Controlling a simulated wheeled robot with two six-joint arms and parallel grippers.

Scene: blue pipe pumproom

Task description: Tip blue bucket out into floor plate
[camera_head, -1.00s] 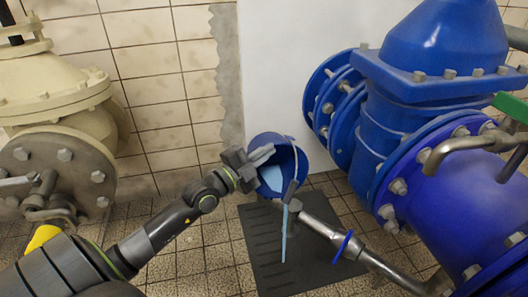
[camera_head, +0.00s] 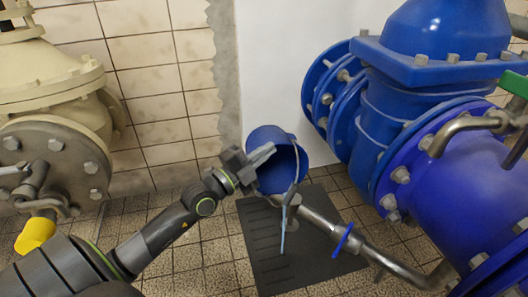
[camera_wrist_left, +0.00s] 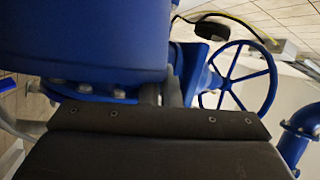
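The blue bucket (camera_head: 264,137) is tilted in the head view, its dark mouth facing right and toward me, with a thin handle across it. The inside I can see is dark, with no water surface showing. My left gripper (camera_head: 262,156) is at the bucket's left side and seems shut on its wall. The dark slotted floor plate (camera_head: 262,250) lies on the floor below. A thin pale-blue streak (camera_head: 283,238) runs down over the plate from near the pipe's end. The left wrist view shows the gripper's fingers (camera_wrist_left: 162,93) close together. My right gripper is out of view.
A steel pipe (camera_head: 318,226) with a blue lever (camera_head: 342,239) reaches over the plate. Large blue pipework (camera_head: 440,170) stands close on the right. A cream valve (camera_head: 50,85) is at the left, and a white panel (camera_head: 270,60) covers the wall behind.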

